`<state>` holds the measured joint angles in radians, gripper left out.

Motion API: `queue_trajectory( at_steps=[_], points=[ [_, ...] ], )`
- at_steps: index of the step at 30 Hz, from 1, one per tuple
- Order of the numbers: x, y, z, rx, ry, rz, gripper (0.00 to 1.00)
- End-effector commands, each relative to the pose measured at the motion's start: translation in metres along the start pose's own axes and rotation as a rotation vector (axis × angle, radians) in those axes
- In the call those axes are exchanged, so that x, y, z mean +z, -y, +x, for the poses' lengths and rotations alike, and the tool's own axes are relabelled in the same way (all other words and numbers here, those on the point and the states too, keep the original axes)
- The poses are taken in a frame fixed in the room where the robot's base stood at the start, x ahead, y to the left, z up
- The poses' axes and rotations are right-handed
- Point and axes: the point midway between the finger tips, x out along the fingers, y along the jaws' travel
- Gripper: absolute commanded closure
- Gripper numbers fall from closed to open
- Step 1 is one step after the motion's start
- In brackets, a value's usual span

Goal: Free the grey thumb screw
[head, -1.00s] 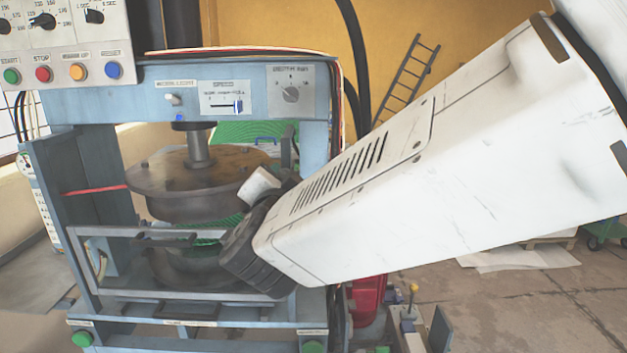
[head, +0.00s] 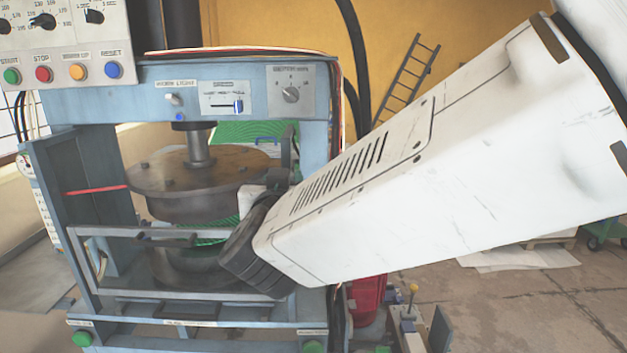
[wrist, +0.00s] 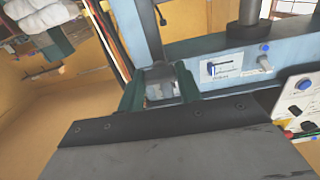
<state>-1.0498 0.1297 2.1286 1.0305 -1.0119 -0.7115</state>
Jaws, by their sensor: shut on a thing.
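In the wrist view my gripper (wrist: 158,86) shows two dark green fingers, shut on a small grey piece, the grey thumb screw (wrist: 160,74), at the press frame. Much of the screw is hidden between the fingers, so I cannot tell how far it is out. In the head view my arm and wrist hide the screw and the fingertips, at the right side of the press.
The blue press frame (head: 232,70) carries a slider panel and a knob. The round brown upper plate (head: 190,180) hangs left of my wrist. A grey guard rail (head: 130,232) crosses its front. The button box (head: 60,45) is at upper left.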

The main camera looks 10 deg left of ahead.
Motion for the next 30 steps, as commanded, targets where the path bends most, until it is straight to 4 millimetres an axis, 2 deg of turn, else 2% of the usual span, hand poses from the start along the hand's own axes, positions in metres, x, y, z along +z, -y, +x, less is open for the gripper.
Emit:
queue_trajectory(
  at_steps=[17, 18, 19, 20, 30],
  points=[
    [0.0019, 0.0002, -0.0005, -0.001, 0.003, -0.031, 0.88],
    [0.0019, 0.0002, -0.0005, -0.001, 0.003, -0.031, 0.54],
    [0.0017, 0.0002, -0.0004, -0.001, 0.003, -0.031, 0.46],
    [0.0016, 0.0002, -0.0004, -0.001, 0.003, -0.03, 0.44],
    [0.0004, 0.0006, -0.0053, -0.002, 0.001, -0.028, 0.44]
  ],
)
